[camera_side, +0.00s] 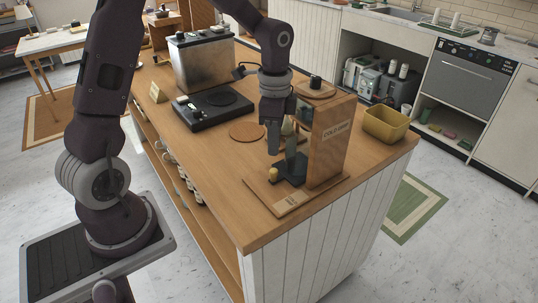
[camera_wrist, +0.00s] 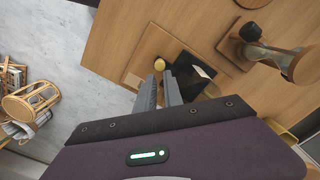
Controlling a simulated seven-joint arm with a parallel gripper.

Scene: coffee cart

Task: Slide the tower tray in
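The tower tray (camera_side: 290,172) is a dark, flat piece low on the wooden base (camera_side: 297,205) of the cold drip tower (camera_side: 331,140). A small yellowish knob (camera_side: 272,174) stands at its near left side. My gripper (camera_side: 280,147) points down above the tray and knob, beside the tower's upright panel. In the wrist view, my gripper (camera_wrist: 161,78) shows two grey fingers with a narrow gap and nothing between them. The knob (camera_wrist: 164,63) lies just beyond the fingertips, and the tray (camera_wrist: 191,72) is to their right. The fingers partly hide the tray; contact is not clear.
A yellow bin (camera_side: 386,124) stands right of the tower. A black scale (camera_side: 214,107) and a metal machine (camera_side: 203,62) are further back. A round brown coaster (camera_side: 247,131) lies behind the gripper. The counter (camera_side: 216,162) left of the tower is clear.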

